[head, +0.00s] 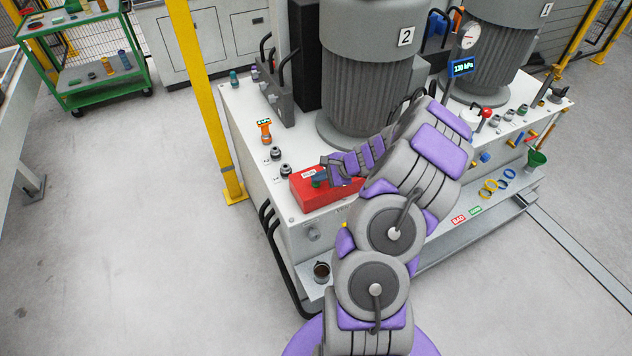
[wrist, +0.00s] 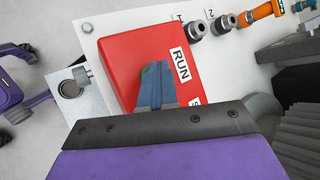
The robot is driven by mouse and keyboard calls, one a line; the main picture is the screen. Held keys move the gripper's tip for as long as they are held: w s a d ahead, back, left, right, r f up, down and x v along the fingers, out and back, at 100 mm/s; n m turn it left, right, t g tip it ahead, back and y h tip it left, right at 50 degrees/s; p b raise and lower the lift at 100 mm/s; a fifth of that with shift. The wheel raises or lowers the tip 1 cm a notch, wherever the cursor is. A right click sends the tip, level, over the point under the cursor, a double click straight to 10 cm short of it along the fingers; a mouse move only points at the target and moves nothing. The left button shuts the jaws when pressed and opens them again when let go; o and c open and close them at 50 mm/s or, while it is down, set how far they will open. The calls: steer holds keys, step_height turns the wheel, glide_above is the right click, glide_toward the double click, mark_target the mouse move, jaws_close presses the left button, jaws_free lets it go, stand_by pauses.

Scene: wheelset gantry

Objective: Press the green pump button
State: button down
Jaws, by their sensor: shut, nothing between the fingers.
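The red button box (head: 312,201) sits on the white top of the pump unit; it also shows in the wrist view (wrist: 120,55) with a RUN label (wrist: 181,64). My gripper (head: 320,179) is over the box top, beside the label. In the wrist view its blue-grey fingers (wrist: 153,82) are shut and empty, pointing at the box. A small bit of green (wrist: 146,72), likely the green pump button, shows at the fingertips' left edge. The fingers hide most of it. I cannot tell whether they touch it or whether it is pressed in.
A large grey motor marked 2 (head: 365,75) stands behind the box. An orange-handled valve (head: 265,130) and dark fittings stand to the left. A blue display (head: 460,68) reads about 130 hPa. A yellow post (head: 205,95) rises at the left corner. A cup (head: 321,271) sits on the front ledge.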

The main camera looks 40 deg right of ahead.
mark_target(318, 184)
steer(key=shift+a+r+p, duration=0.15)
steer(key=shift+r+p, duration=0.5)
steer(key=shift+r, duration=0.25)
step_height(318, 184, up, 5)
steer(key=p, duration=0.4)
stand_by(0.7)
